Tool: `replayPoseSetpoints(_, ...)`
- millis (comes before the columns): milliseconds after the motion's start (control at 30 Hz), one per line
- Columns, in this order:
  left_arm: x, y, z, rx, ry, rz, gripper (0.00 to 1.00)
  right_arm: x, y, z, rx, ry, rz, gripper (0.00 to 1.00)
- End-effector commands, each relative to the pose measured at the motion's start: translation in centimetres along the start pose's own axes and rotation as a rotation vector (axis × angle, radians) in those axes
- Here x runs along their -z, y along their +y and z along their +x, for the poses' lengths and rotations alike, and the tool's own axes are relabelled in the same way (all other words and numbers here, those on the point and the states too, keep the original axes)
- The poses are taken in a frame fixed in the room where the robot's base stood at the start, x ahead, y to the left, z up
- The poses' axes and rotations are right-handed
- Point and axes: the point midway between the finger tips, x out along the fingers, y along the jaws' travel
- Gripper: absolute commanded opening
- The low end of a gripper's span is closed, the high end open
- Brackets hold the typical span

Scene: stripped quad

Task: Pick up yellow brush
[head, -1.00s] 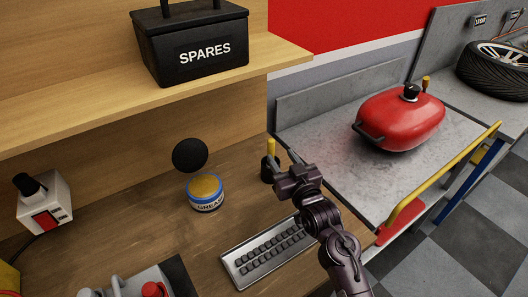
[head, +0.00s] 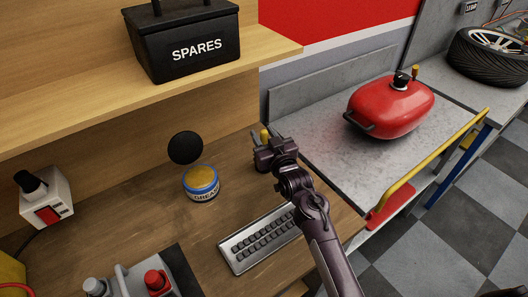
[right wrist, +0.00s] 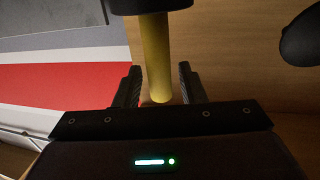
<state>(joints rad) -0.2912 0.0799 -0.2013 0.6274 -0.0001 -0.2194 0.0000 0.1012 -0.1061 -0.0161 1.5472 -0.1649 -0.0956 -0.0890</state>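The yellow brush (head: 265,135) stands upright in a dark holder (head: 260,166) on the wooden bench, partly hidden by my right gripper. My right gripper (head: 263,137) is open at the brush. In the right wrist view the yellow handle (right wrist: 156,55) lies between the two fingers (right wrist: 160,85), with a small gap visible on the right side; contact on the left is hard to judge. The dark holder (right wrist: 150,5) is at the top edge of that view. My left gripper is not in view.
A grease tin (head: 201,184) with a black disc (head: 185,148) behind it stands left of the brush. A keyboard (head: 258,240) lies in front. The wooden shelf (head: 270,50) with a black SPARES box (head: 190,45) is above. A red lidded container (head: 392,105) sits on the grey surface at right.

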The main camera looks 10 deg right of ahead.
Motion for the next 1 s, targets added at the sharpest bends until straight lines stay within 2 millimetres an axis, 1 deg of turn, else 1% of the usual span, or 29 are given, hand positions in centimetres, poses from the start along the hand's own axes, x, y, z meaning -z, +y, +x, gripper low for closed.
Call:
replayPoseSetpoints(33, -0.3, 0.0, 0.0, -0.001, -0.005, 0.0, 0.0, 0.0, 0.0, 0.0, 0.0, 0.0, 0.0, 0.3)
replayPoseSetpoints(267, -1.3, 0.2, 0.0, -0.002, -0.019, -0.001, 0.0, 0.0, 0.0, 0.0, 0.0, 0.0, 0.0, 0.0)
replayPoseSetpoints(500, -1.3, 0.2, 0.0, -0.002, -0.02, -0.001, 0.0, 0.1, 0.0, 0.0, 0.0, 0.001, -0.001, 0.0)
replayPoseSetpoints(567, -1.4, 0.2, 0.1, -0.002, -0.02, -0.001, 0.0, 0.4, 0.0, 0.0, 0.0, 0.002, -0.001, 0.0)
replayPoseSetpoints(633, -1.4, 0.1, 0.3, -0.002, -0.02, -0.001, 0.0, 1.1, 0.0, 0.0, 0.001, 0.004, -0.002, 0.0)
replayPoseSetpoints(767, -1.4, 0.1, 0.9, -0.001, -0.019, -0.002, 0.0, 3.4, 0.0, 0.0, 0.0, 0.006, -0.003, 0.0)
replayPoseSetpoints(900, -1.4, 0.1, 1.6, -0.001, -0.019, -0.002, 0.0, 6.4, 0.1, 0.0, -0.001, 0.006, -0.002, 0.0)
replayPoseSetpoints(1000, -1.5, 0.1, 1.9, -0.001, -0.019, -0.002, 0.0, 8.1, 0.0, 0.0, 0.0, 0.004, -0.003, 0.0)
